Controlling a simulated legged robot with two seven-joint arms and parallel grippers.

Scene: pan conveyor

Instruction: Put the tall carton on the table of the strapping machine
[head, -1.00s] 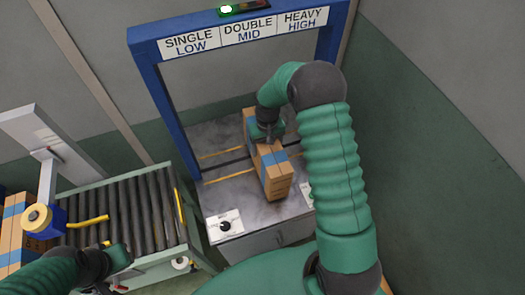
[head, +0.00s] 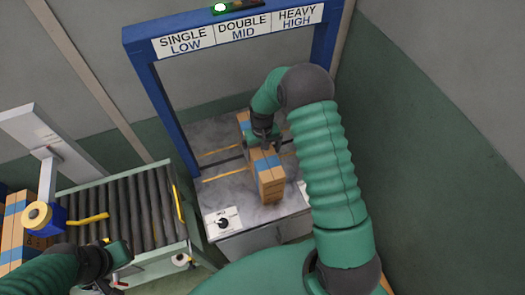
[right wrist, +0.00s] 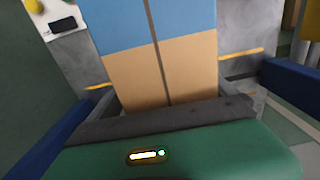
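The brown carton (head: 270,187) with blue tape bands is on the grey table (head: 225,190) inside the blue arch. It appears to lie on its long side, with its length running toward me. My right gripper (head: 263,143) is above the carton's middle, with its fingers spread on either side. In the right wrist view the carton (right wrist: 165,75) lies between the fingers, its seam running down the middle; slim gaps seem to show beside it. Finger contact is hard to judge. My left gripper (head: 108,284) is low at the left, near the conveyor's front; its fingers are unclear.
The strapping machine's blue arch (head: 163,110) bears SINGLE LOW, DOUBLE MID and HEAVY HIGH signs and a green light. A control panel (head: 222,223) is at the table's front left. The roller conveyor (head: 130,210) stands left, with more taped cartons (head: 12,235) at its far left.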

